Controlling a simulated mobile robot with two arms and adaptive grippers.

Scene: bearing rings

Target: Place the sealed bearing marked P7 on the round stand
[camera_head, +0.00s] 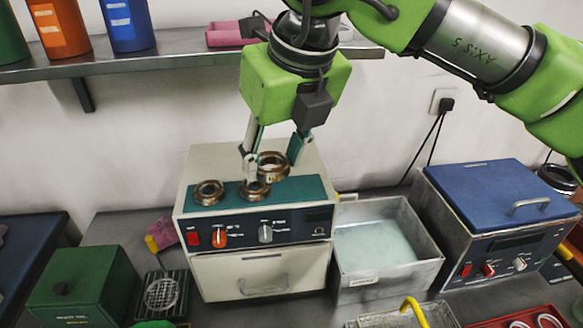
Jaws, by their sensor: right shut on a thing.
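Three brown metal bearing rings are at the teal top of the beige machine (255,270). The left ring (209,192) and middle ring (254,190) lie on the teal top. My right gripper (273,163) comes down from above and is shut on the third, larger ring (272,172), with a finger on each side. I cannot tell whether this ring touches the top. Its left finger partly covers the middle ring. No P7 mark is legible on any ring. I cannot identify the round stand for certain. My left gripper is not in view.
A metal basin (385,240) stands right of the machine, then a blue-lidded unit (488,200). A green box (82,285) and a dark green ribbed block with a round pale grille (162,293) are at left. A shelf (180,57) with bottles crosses the wall behind.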

